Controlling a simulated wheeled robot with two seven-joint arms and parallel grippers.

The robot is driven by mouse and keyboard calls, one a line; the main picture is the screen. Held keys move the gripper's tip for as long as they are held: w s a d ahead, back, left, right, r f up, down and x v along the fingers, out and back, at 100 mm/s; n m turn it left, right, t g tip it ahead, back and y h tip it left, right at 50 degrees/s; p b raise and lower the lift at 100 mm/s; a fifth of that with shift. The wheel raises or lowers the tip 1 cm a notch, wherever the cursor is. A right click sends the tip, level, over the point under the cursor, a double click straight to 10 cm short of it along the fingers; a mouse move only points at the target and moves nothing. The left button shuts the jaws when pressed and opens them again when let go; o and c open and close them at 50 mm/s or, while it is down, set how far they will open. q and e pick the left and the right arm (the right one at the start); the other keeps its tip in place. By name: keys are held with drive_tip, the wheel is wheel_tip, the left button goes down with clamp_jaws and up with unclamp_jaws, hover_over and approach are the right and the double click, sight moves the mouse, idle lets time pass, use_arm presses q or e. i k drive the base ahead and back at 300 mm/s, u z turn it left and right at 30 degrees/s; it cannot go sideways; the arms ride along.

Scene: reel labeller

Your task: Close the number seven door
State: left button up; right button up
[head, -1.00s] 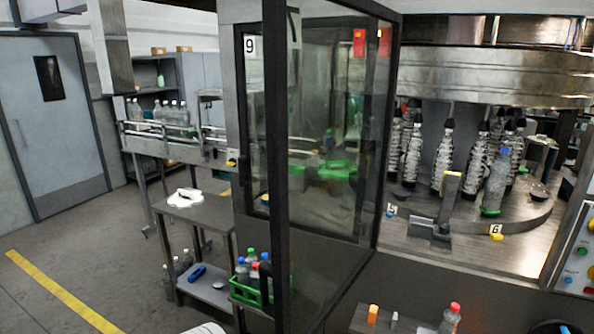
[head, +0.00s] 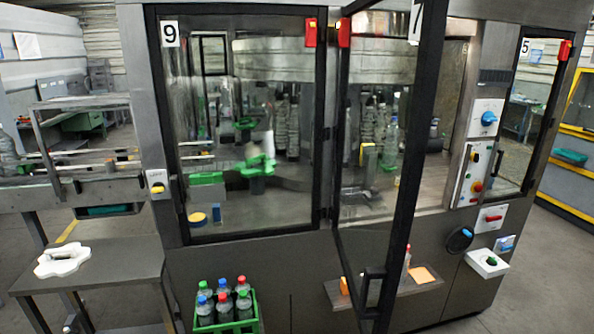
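The number seven door (head: 425,95) is a black-framed glass door on the machine. It stands open, swung out towards me, right of the middle of the head view. Its white label with a 7 (head: 416,22) is at the top, partly cut off by the picture's edge. A black handle (head: 372,292) is low on the door. Behind and right of it, the doorway shows the machine's inside with several clear bottles (head: 376,128). Neither of my grippers is in view.
The number nine door (head: 186,238) to the left is shut. The number five door (head: 557,80) is at the right. A green crate of bottles (head: 257,309) stands in front, and a small shelf (head: 418,288) sticks out behind the open door. A table (head: 118,262) is at left.

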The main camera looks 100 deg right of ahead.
sight(428, 17)
drive_tip(key=i, duration=0.25)
drive_tip(key=z, duration=3.95)
drive_tip(key=i, duration=1)
drive_tip(key=z, duration=0.05)
drive_tip(key=k, duration=0.5)
drive_tip(key=z, duration=0.75)
drive_tip(key=i, duration=0.3)
drive_tip(key=u, duration=1.1)
